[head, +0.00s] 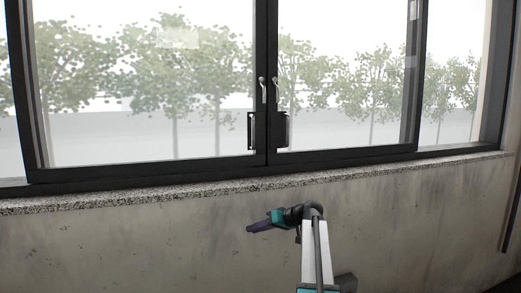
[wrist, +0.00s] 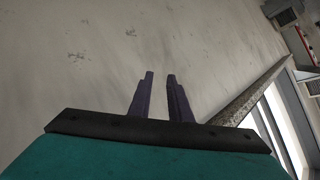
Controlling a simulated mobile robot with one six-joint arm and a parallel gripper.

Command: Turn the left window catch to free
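The window has dark frames and two sashes meeting near the middle of the head view. The left window catch (head: 263,89) is a small light grey lever on the left sash's inner stile, hanging down. A similar right catch (head: 276,90) is just beside it on the right sash. My gripper (head: 249,230) is below the sill, in front of the wall, pointing left and well below the catches. In the wrist view its two dark purple fingers (wrist: 159,80) are apart with nothing between them. The catches are not in the wrist view.
A speckled stone sill (head: 150,196) runs below the window and juts out above my gripper. Dark pull handles (head: 251,131) sit under the catches on the sashes. The stained wall (head: 120,245) below is bare. The sill also shows in the wrist view (wrist: 248,92).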

